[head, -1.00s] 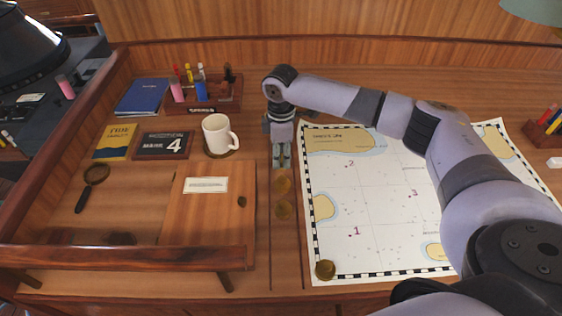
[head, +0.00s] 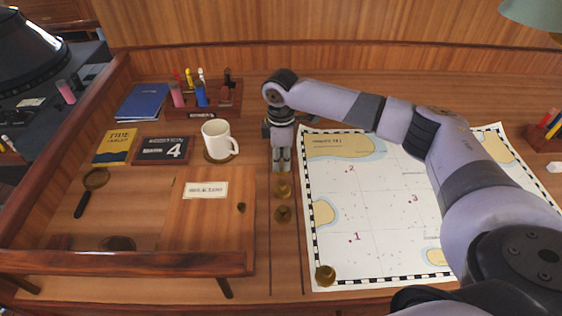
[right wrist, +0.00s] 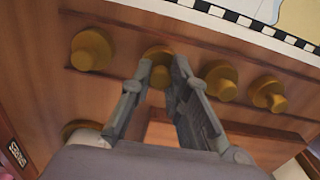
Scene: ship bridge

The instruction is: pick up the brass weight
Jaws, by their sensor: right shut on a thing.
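Several brass weights stand in a row on a wooden strip between the chart and the flat wooden box. My right gripper (head: 281,166) points down at this row, and its fingers are shut on one brass weight (right wrist: 158,68), gripping around its upper part. In the right wrist view the gripper's fingertips (right wrist: 161,64) sit on either side of it. The held weight is mostly hidden by the gripper in the head view. Two free weights (head: 283,188) (head: 283,213) stand nearer in the row. Another weight (right wrist: 91,50) stands on the far side. My left gripper is not in view.
The chart (head: 385,235) lies right of the row, with a brass weight (head: 325,275) on its near left corner. The white mug (head: 216,138) and wooden box (head: 210,232) are to the left. A pen holder (head: 222,110) stands behind.

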